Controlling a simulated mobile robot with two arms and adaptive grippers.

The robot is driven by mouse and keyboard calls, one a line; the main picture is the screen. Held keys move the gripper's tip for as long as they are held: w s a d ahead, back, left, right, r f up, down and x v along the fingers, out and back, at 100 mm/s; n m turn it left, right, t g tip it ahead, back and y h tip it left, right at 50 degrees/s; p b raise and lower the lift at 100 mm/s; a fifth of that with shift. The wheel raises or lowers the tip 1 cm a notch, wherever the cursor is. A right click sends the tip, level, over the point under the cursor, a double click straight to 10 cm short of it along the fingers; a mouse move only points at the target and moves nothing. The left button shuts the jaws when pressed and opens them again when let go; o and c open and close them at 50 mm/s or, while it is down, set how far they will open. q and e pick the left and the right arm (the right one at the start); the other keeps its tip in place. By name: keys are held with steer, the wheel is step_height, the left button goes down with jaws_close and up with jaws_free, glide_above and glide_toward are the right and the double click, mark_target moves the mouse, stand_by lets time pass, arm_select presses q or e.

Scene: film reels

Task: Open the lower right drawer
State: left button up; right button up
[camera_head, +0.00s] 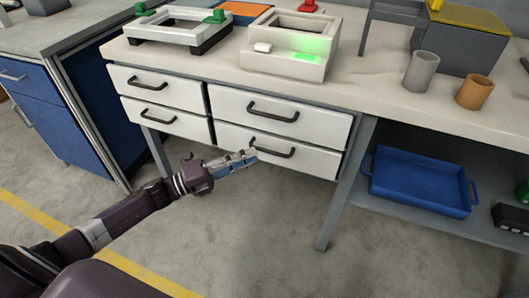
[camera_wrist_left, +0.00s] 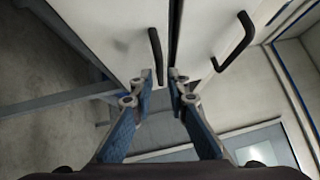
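The lower right drawer (camera_head: 318,161) is a white front under the workbench, flush with its neighbours, with a black bar handle (camera_head: 272,148). My left gripper (camera_head: 248,156) is at the left end of that handle in the head view. In the left wrist view, the two fingers (camera_wrist_left: 160,76) are apart, and the near end of a black handle (camera_wrist_left: 156,55) shows between their tips. I cannot tell whether they touch it. My right gripper is not in view.
The upper right drawer (camera_head: 318,122) is directly above, with its own handle (camera_wrist_left: 235,42). Two more drawers are at left. A table leg (camera_head: 345,190) and a shelf with a blue tray (camera_head: 417,182) are at right. The floor in front is clear.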

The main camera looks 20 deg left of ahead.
mark_target(264, 149)
arm_select(q)
steer(key=x, duration=0.5)
steer(key=shift+w+d, duration=0.1)
steer(key=shift+w, duration=0.1)
jaws_close()
